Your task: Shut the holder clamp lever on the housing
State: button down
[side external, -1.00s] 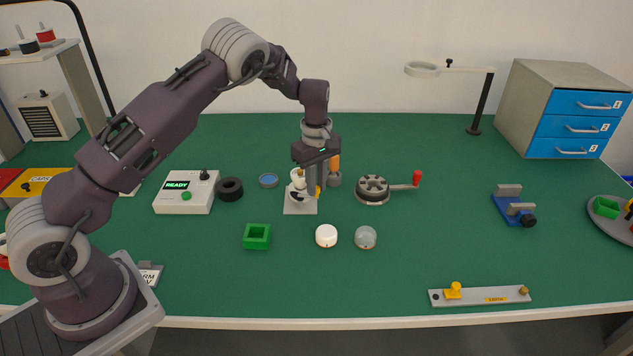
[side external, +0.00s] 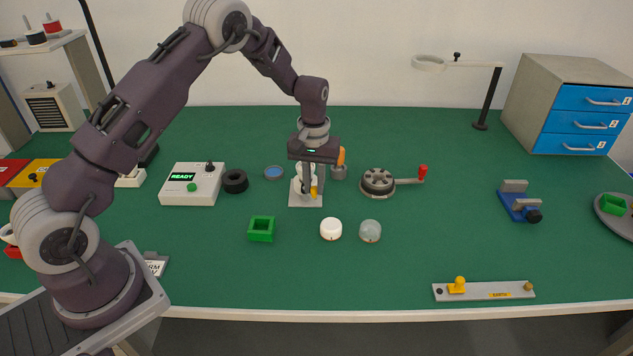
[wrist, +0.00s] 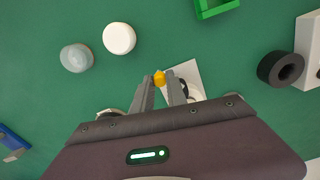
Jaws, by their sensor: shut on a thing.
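The holder (side external: 305,201) stands on a pale grey base plate in the middle of the table in the side view; its white upper part is mostly hidden behind my fingers. Its base plate also shows in the wrist view (wrist: 189,74). The yellow clamp lever (side external: 314,191) shows low at the front of the holder, and its yellow tip (wrist: 159,77) lies between my fingertips in the wrist view. My gripper (side external: 309,192) points down over the holder, shut on the lever. How far the lever is turned cannot be told.
A black ring (side external: 235,181) and READY box (side external: 192,184) stand left. A round fixture with a red-handled crank (side external: 378,182) stands close right.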

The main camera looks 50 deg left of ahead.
jog(key=shift+s+m, duration=0.2)
jog(key=shift+m, duration=0.3)
jog(key=c, duration=1.3)
grip_release()
notch_tip(320, 180, up, 7)
jog(key=shift+r, duration=0.1)
jog(key=s+d+r+m+t, duration=0.1)
jog(key=s+d+r, duration=0.1)
jog(key=s+r, duration=0.5)
jog(key=s+d+r+m+t, duration=0.1)
jog(key=s+d+r, duration=0.25)
jog(key=r, duration=0.65)
jog(key=s+m+t, duration=0.1)
jog(key=s, duration=0.6)
jog(key=s+d+r+m+t, duration=0.1)
jog(key=s, duration=0.6)
jog(key=s+d+r+m+t, duration=0.1)
jog(key=s, duration=0.7)
jog(key=shift+d+r+m+t, duration=0.1)
jog(key=shift+d+m+t, duration=0.2)
jog(key=shift+m, duration=0.1)
